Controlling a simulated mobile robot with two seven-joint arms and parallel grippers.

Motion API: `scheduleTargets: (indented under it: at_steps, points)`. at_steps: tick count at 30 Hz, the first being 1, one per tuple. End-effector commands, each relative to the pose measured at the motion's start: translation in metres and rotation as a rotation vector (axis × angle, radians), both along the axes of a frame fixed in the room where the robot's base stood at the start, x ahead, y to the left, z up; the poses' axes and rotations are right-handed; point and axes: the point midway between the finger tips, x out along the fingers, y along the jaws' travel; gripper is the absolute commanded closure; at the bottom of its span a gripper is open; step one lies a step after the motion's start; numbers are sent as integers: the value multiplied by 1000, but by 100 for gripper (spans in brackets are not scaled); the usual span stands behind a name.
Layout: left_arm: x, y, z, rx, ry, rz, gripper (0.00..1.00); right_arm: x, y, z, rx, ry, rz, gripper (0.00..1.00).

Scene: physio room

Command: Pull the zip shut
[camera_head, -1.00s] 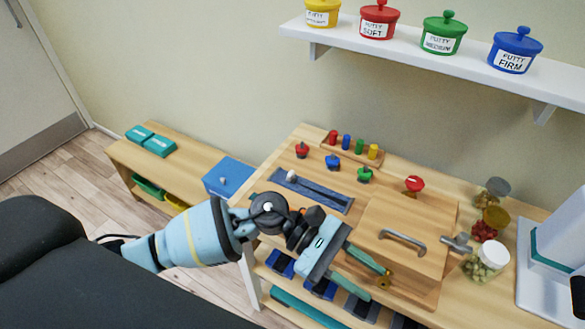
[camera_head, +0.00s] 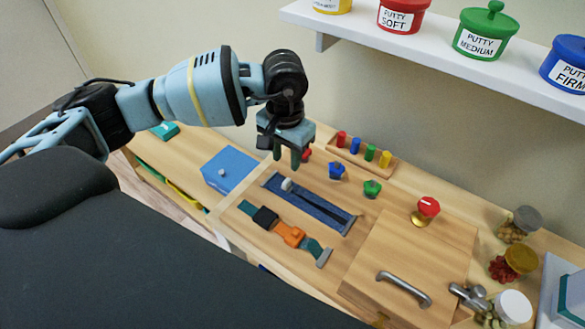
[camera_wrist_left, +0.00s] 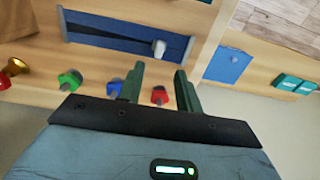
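The zip is set in a blue denim strip (camera_head: 325,212) on the wooden board, and it also shows in the wrist view (camera_wrist_left: 100,38). Its white pull (camera_head: 287,184) is at the strip's left end, and in the wrist view the pull (camera_wrist_left: 159,48) is near the strip's right end. A dark open gap runs along the strip from the pull. My left gripper (camera_head: 287,155) points down above the board, behind the pull and near a red knob (camera_wrist_left: 159,95). Its fingers are apart and empty, clear of the pull. My right gripper is not in view.
Blue and green knobs (camera_head: 372,189) and a peg rack (camera_head: 365,152) stand behind the strip. A buckled strap (camera_head: 290,234) lies in front. A handled wooden box (camera_head: 440,245) and jars (camera_head: 520,225) are to the right. A shelf (camera_head: 430,50) with putty pots overhangs behind.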

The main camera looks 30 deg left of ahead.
Motion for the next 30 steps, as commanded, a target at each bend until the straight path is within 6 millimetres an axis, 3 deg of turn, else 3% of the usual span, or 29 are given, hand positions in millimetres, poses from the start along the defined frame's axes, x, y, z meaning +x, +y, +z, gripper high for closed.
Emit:
scheduleTargets:
  at_steps: [5, 19, 30]
  points:
    - [0, -1, -7, -2, 2, 1, 65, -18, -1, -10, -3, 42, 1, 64]
    - [0, -1, -68, -5, 2, 2, 65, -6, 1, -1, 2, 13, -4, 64]
    - [0, -1, -79, -5, 2, 1, 65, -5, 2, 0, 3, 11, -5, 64]
